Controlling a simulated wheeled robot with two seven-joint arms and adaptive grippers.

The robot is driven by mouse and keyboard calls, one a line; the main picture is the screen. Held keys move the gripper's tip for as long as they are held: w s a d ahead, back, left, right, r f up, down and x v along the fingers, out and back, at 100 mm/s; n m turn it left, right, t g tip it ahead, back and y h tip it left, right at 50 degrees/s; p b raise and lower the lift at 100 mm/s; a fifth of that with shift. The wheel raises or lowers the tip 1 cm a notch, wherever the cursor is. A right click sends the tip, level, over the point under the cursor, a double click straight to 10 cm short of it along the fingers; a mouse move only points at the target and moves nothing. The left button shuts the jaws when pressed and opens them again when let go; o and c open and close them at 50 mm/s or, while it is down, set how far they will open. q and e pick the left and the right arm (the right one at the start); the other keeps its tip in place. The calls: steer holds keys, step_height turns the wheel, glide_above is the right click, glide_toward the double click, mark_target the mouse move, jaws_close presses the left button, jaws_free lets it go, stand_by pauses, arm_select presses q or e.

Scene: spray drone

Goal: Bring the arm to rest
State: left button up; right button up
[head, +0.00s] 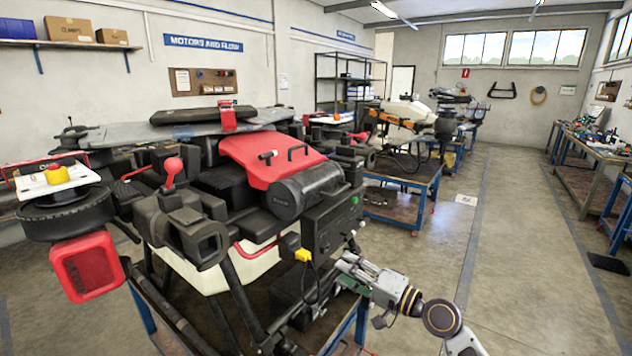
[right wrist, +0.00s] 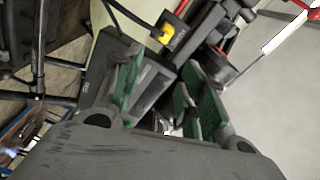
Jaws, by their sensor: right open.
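My right arm comes in from the lower right in the head view. Its gripper (head: 345,265) is beside the spray drone's near right side, close to a black box (head: 332,225) and a dangling black cable. In the right wrist view the gripper (right wrist: 163,88) has its two green-padded fingers apart, with nothing clearly held between them. A yellow plug (head: 303,255) on the cable is just left of the gripper; it also shows in the right wrist view (right wrist: 168,40) beyond the fingers. My left gripper is not in view.
The large drone with its red cover (head: 265,160) stands on a blue-framed cart, filling the left and middle. Open concrete floor (head: 520,260) lies to the right. Another cart (head: 400,180) with equipment stands behind, and workbenches (head: 592,155) line the right wall.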

steer(key=w+d+f+n+t+h, duration=0.1)
steer(key=w+d+f+n+h, duration=0.1)
steer(key=w+d+f+h, duration=0.55)
steer(key=w+d+f+n+t+h, duration=0.1)
steer(key=w+d+f+h, duration=0.1)
steer(key=d+f, duration=0.95)
steer(key=s+d+f+n+g+h, duration=0.1)
steer(key=s+d+f, duration=0.2)
steer(key=f, duration=0.7)
steer(key=s+d+f+n+g+h, duration=0.1)
steer(key=s+d+f+h, duration=0.1)
steer(key=f, duration=0.7)
steer(key=s+d+f+n+g+h, duration=0.1)
steer(key=s+d+f, duration=0.2)
steer(key=f, duration=0.7)
steer(key=s+f+n+g+h, duration=0.2)
steer(key=s+f+g, duration=0.3)
steer(key=s+f, duration=1.9)
steer(key=s+a+f+g, duration=0.1)
steer(key=s+a+f, duration=0.1)
steer(key=s, duration=0.8)
steer(key=s+a+f+g+y, duration=0.1)
steer(key=s+a, duration=0.3)
steer(key=s, duration=0.6)
steer(key=s+a+f+g, duration=0.2)
steer(key=s+a, duration=0.1)
steer(key=s, duration=0.7)
steer(key=shift+s+a+f+m+g, duration=0.15)
steer(key=shift+s+f+m+g, duration=0.15)
steer(key=shift+s+f+m, duration=0.1)
